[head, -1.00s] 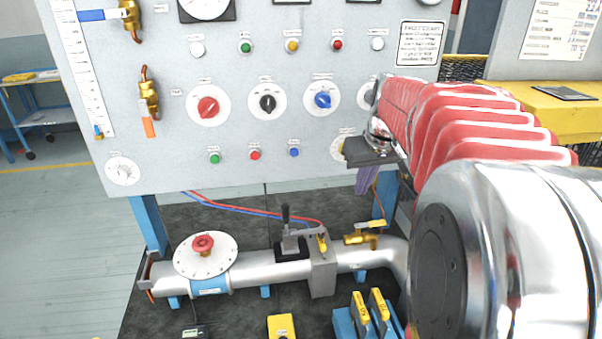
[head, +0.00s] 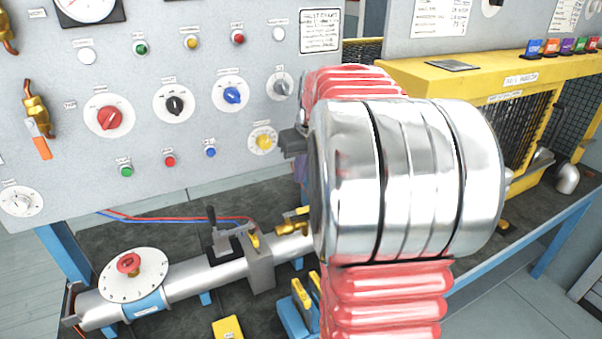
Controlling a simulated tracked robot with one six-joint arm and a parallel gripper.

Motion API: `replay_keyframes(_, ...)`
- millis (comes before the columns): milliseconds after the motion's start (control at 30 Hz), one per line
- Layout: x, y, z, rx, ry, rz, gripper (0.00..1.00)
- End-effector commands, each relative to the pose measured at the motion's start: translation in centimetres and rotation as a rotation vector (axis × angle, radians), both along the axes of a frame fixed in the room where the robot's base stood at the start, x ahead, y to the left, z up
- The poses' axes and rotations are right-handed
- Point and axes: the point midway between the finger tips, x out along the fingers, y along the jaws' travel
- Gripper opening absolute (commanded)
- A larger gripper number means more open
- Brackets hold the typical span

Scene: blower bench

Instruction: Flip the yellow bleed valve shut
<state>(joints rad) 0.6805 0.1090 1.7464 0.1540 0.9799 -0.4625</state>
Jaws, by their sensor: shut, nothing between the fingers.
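The yellow bleed valve (head: 291,228) is a small brass valve with a yellow lever on the silver pipe, at lower centre in the head view. The lever appears to lie roughly along the pipe. My arm covers the area just right of it. My gripper (head: 292,143) shows only as a dark piece at the left edge of my arm, in front of the panel and higher in the picture than the valve. It is shut and holds nothing. Most of it is hidden behind my arm, and it appears apart from the valve.
The grey panel (head: 50,100) with knobs and buttons stands behind. Along the silver pipe (head: 205,280) are a red knob on a white dial (head: 135,272), a black upright lever (head: 212,222) and a grey block (head: 261,272). Yellow-topped blue parts (head: 299,312) stand in front. A yellow cage (head: 480,75) is right.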

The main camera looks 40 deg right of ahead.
Motion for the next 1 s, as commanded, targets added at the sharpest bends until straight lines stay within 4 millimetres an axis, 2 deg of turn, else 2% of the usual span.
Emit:
replay_keyframes(233, 1.2, -0.3, -3.7, 0.001, 0.002, 0.000, 0.00)
replay_keyframes(567, 2.4, -0.7, -7.2, 0.002, 0.001, -0.001, 0.00)
replay_keyframes(1000, -1.1, 0.2, -7.1, -0.001, -0.001, -0.003, 0.00)
